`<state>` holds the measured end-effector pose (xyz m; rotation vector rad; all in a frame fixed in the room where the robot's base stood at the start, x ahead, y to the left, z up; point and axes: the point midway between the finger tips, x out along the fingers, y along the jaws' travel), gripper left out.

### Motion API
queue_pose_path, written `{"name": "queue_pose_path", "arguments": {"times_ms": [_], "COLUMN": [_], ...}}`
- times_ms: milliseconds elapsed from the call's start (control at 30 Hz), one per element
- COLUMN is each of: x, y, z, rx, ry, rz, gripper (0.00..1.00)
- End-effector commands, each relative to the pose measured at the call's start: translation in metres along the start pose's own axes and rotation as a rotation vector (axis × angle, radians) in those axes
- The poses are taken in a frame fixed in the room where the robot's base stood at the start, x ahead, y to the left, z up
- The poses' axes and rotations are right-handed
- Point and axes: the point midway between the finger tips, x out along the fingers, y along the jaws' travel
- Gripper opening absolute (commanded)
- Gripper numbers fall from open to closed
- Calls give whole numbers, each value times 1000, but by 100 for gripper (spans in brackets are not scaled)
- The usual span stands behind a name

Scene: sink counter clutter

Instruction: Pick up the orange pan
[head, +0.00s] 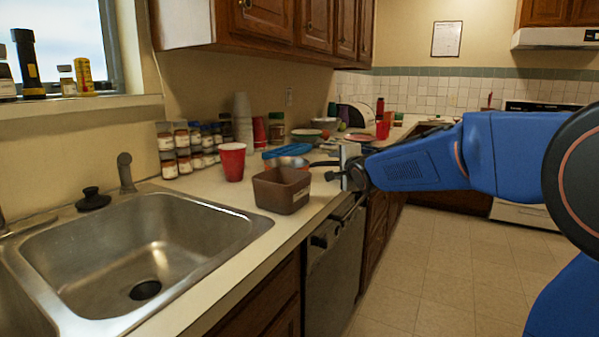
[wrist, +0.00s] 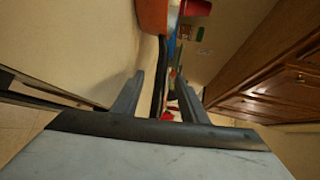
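The orange pan (head: 268,155) sits on the counter behind a brown square container, and only part of its orange side shows in the head view. In the wrist view its orange side (wrist: 152,14) is at the top, with a dark handle (wrist: 159,75) reaching down toward the gap between my fingers. My gripper (head: 318,170) points left over the counter edge, right of the pan. In the wrist view my gripper (wrist: 158,80) is open, one finger on each side of the handle. Whether either finger touches the handle cannot be told.
The brown container (head: 282,192) stands near the counter's front edge, close to my gripper. A red cup (head: 232,162) stands left of the pan. A blue item (head: 288,150) is at the pan. Spice jars, stacked cups and bowls crowd the back. The sink (head: 145,245) is at left.

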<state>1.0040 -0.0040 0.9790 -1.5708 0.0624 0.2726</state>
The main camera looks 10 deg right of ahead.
Motion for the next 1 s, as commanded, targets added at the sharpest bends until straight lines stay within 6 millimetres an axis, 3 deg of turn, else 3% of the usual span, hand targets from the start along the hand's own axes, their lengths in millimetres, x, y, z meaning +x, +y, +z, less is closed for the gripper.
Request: {"name": "queue_pose_path", "arguments": {"times_ms": [333, 633, 800, 1000], "x": [41, 47, 47, 47], "y": [0, -1, -1, -2], "z": [0, -1, -1, -1], "rx": [0, 0, 0, 0], "ry": [0, 0, 0, 0], "rz": [1, 0, 0, -2], "gripper": [39, 39, 1, 0]}}
